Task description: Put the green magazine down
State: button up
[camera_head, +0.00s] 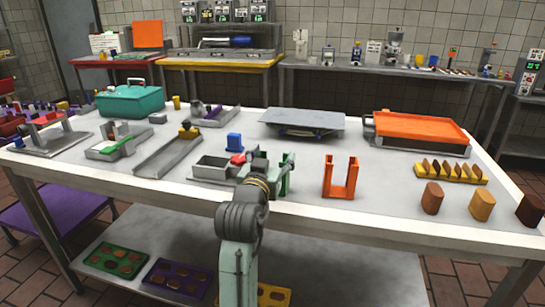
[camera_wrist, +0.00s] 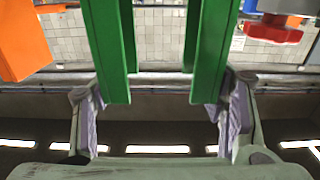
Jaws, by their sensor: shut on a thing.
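The green magazine (camera_wrist: 118,55) fills the upper middle of the wrist view as two parallel green uprights. My gripper (camera_wrist: 160,108) has its two grey-purple fingers on either side of it, shut on it. In the head view part of the green magazine (camera_head: 287,174) shows just right of my gripper (camera_head: 262,168), near the front middle of the white table (camera_head: 300,212). My arm and gripper hide much of it there. I cannot tell whether its base touches the table.
An orange U-shaped magazine (camera_head: 341,180) stands upright to the right. A grey fixture (camera_head: 210,169) with a red part (camera_head: 238,158) is close on the left, with a blue block (camera_head: 234,142) behind. Brown and tan pieces (camera_head: 433,198) stand farther right. Bare table lies around the orange magazine.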

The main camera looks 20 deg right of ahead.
jog(key=shift+f, duration=0.2)
jog(key=o, duration=1.7)
jog(key=shift+c, duration=0.2)
jog(key=shift+r, duration=0.25)
jog(key=b+v, duration=0.4)
jog(key=v, duration=0.8)
jog(key=shift+a, duration=0.15)
